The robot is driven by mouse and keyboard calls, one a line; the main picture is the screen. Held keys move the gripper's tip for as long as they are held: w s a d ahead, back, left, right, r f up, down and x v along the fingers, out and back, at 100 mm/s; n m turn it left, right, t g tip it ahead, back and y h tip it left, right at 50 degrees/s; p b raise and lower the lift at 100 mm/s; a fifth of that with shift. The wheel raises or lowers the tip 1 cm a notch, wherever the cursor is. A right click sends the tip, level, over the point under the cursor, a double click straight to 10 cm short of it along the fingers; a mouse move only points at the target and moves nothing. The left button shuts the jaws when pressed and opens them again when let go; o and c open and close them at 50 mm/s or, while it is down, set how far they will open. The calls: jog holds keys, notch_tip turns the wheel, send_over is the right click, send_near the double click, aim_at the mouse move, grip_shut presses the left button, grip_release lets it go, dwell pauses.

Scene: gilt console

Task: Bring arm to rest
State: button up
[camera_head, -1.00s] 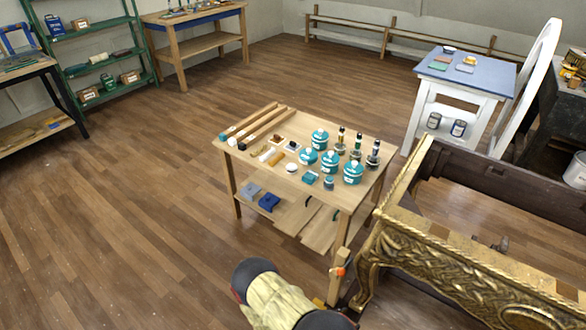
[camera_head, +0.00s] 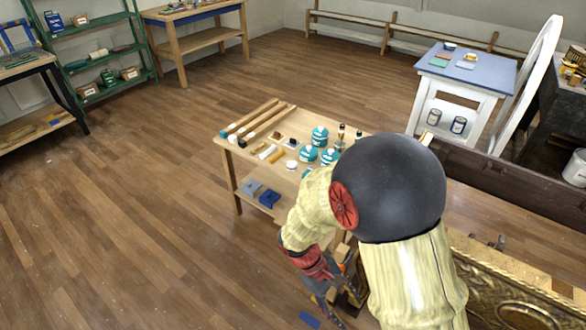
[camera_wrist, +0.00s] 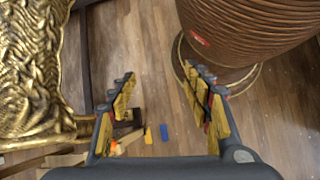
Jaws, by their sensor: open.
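My arm crosses the lower right of the head view, covering the right part of the small table and the near part of the gilt console (camera_head: 512,268). My gripper (camera_head: 335,292) points down at the bottom of the head view, partly hidden by the arm. In the wrist view my gripper (camera_wrist: 163,92) has its two fingers wide apart with only floor between them. Nothing is held. The carved gold of the console (camera_wrist: 30,65) fills the left of the wrist view, close beside the left finger.
The small wooden table (camera_head: 228,160) holds teal jars (camera_head: 320,136), bottles and wooden strips. A blue piece (camera_wrist: 164,132) and a yellow piece (camera_wrist: 148,136) lie on the floor below my gripper. A white chair and blue-topped table (camera_head: 490,75) stand behind. The floor at left is clear.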

jog(key=s+d+r+m+t+y, duration=0.1)
jog(key=r+m+t+y, duration=0.1)
jog(key=r, duration=0.8)
jog(key=s+d+r+m+t+y+p, duration=0.1)
jog(key=s+d+r+m+t+y, duration=0.1)
jog(key=r, duration=0.9)
jog(key=s+d+r+m+t+y+p, duration=0.1)
jog(key=r+m+t, duration=0.3)
jog(key=r, duration=0.6)
jog(key=shift+s+d+r+m+t+y, duration=0.2)
jog(key=shift+s+d+m+t+y, duration=0.1)
jog(key=shift+s+d+t+y, duration=0.3)
jog(key=shift+w+a, duration=0.1)
jog(key=shift+a, duration=0.05)
jog(key=c, duration=0.3)
